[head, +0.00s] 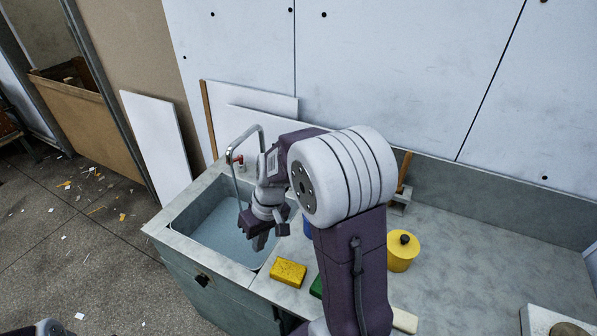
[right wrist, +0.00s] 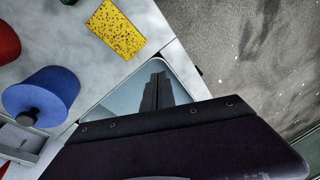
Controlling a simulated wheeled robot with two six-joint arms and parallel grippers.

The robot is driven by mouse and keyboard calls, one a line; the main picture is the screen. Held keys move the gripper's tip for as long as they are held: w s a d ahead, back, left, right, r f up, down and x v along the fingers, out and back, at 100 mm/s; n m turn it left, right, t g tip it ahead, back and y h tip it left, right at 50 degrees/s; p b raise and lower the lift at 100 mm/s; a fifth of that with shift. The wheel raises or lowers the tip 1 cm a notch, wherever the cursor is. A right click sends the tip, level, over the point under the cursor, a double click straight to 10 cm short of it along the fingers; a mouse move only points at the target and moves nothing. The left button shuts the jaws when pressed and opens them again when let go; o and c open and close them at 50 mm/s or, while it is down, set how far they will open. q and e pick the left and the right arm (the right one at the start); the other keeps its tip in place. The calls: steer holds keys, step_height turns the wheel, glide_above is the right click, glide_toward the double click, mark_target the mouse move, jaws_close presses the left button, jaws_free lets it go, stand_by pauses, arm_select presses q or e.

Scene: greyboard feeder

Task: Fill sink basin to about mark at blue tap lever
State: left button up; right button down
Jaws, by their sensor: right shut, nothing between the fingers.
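The sink basin (head: 205,213) is set in the left end of the grey counter and has a smooth blue-grey surface inside that looks like water. A curved metal tap (head: 246,131) stands behind it; a thin pale line drops from its spout into the basin. A red lever (head: 238,160) shows at the tap. The blue lever is not visible; my right arm covers that side. My right gripper (head: 260,242) is shut and empty over the basin's right part. In the right wrist view a basin corner (right wrist: 182,64) shows beyond the dark gripper body. My left gripper is out of view.
Near the basin lie a yellow sponge (head: 288,272) and a green block (head: 316,287). A blue lidded pot (right wrist: 42,96) and a red object (right wrist: 6,42) stand on the counter. A yellow lidded pot (head: 402,255) stands right of my arm. The counter's right part is mostly clear.

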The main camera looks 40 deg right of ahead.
steer(key=w+d+r+m+t+y, duration=0.1)
steer(key=w+d+r+t, duration=0.1)
steer(key=w+d, duration=0.45)
steer(key=w+d+r+m+t+y, duration=0.15)
steer(key=w+d, duration=0.25)
steer(key=d, duration=0.6)
steer(key=s+d+m+t+h+p, duration=0.1)
steer(key=s+d+m+t, duration=0.15)
steer(key=d, duration=1.25)
steer(key=p+x, duration=0.1)
steer(key=x, duration=0.8)
steer(key=shift+s+d+f+p, duration=0.1)
steer(key=shift+d+p, duration=0.05)
steer(key=shift+p, duration=0.2)
steer(key=shift+w+a+r+p, duration=0.1)
steer(key=shift+w+a+p, duration=0.2)
steer(key=shift+a, duration=0.3)
steer(key=shift+w+a+r+p, duration=0.15)
steer(key=shift+w+a, duration=0.25)
steer(key=shift+a, duration=0.15)
steer(key=shift+w+a+r, duration=0.1)
steer(key=shift+w+a, duration=0.1)
steer(key=shift+a, duration=0.45)
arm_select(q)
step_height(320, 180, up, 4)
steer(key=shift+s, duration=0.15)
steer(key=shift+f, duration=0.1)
